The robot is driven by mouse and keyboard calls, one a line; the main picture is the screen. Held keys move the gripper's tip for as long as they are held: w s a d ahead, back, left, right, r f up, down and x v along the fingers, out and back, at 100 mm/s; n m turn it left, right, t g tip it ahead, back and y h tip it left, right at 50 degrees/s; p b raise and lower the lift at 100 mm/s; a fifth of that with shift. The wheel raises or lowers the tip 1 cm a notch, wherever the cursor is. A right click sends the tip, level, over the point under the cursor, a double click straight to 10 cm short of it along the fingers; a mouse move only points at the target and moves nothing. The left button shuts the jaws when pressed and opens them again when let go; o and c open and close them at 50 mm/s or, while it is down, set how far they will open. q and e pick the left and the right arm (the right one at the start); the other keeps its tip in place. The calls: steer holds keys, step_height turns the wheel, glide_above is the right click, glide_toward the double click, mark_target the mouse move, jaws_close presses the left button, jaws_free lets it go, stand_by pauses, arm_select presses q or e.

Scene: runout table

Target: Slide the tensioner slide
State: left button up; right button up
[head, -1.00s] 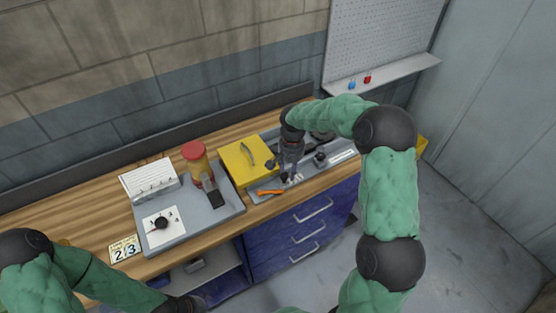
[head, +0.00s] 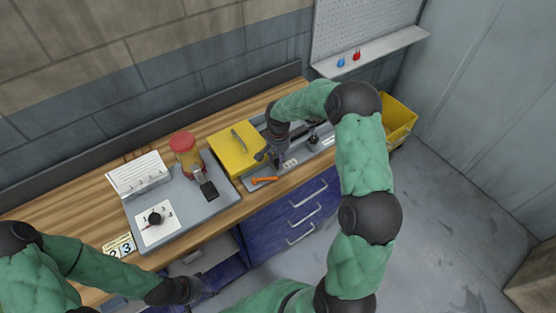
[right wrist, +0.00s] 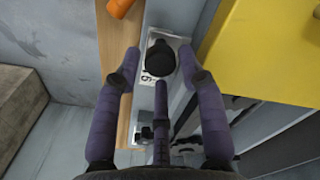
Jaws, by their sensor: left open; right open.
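A black knob (right wrist: 160,60), which looks like the tensioner slide's handle, stands on a white numbered scale plate (right wrist: 150,82) in the right wrist view. My right gripper (right wrist: 160,68) is open, with one finger on each side of the knob; I cannot tell whether either touches it. In the head view my right gripper (head: 277,164) is low over the grey machine bed beside the yellow cover (head: 236,154) and hides the knob. A white scale label (head: 290,163) shows beside it. My left gripper (head: 188,290) is open, low in front of the bench, away from the machine.
An orange handle (head: 264,181) lies at the bed's front left. Another black knob (head: 313,139) stands right of my gripper. A yellow bin (head: 399,118) stands beyond the bench's right end.

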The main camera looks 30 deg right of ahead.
mark_target(272, 173)
steer(key=shift+f, duration=0.7)
jaws_close()
steer(key=shift+a+b, duration=0.6)
steer(key=shift+a, duration=0.6)
steer(key=shift+s+a, duration=0.1)
steer(key=shift+a, duration=0.15)
jaws_free()
steer(key=shift+d, duration=0.1)
steer(key=shift+r, duration=0.1)
